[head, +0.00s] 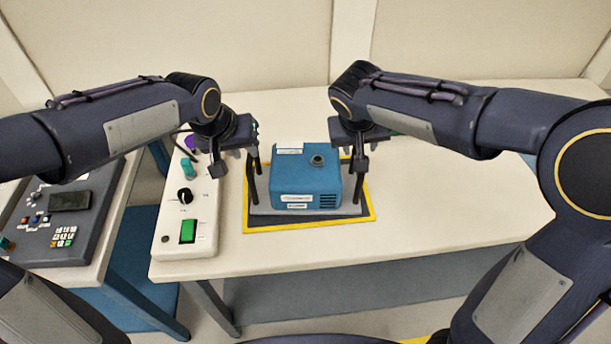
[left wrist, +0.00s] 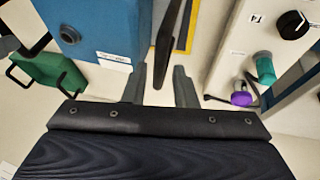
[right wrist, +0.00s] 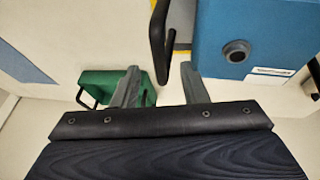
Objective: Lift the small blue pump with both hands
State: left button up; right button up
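The small blue pump (head: 305,182) stands upright on a dark base inside a yellow-bordered mat (head: 300,228). It has a black handle at each side; the pump also shows in the left wrist view (left wrist: 100,30) and the right wrist view (right wrist: 250,40). My left gripper (left wrist: 159,75) is open, with the left black handle (left wrist: 165,42) between its fingers and gaps visible on both sides. My right gripper (right wrist: 160,78) is open, with the right black handle (right wrist: 157,40) between its fingers, also with gaps. In the head view, the grippers partly hide the handle tops.
A white control box (head: 190,222) with knobs and a green switch stands close left of the pump. A green object with black handles (left wrist: 50,72) sits behind the pump, mostly hidden in the head view. The table (head: 440,205) is clear to the right.

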aim_at(249, 155)
pick_arm(q)
jog(key=x, duration=0.6)
jog(key=shift+w+f, duration=0.15)
jog(key=shift+f, duration=0.2)
pick_arm(e)
jog(key=x, duration=0.6)
jog(key=shift+f, duration=0.35)
pick_arm(q)
jog(key=shift+c, duration=0.2)
pick_arm(e)
jog(key=shift+w+d, duration=0.1)
jog(key=shift+c, duration=0.2)
pick_arm(q)
jog(key=c, duration=0.5)
pick_arm(e)
jog(key=c, duration=0.5)
pick_arm(q)
grip_shut()
pick_arm(e)
grip_shut()
pick_arm(q)
jog(key=shift+r, duration=0.15)
pick_arm(e)
jog(key=shift+w+r, duration=0.1)
jog(key=shift+r, duration=0.05)
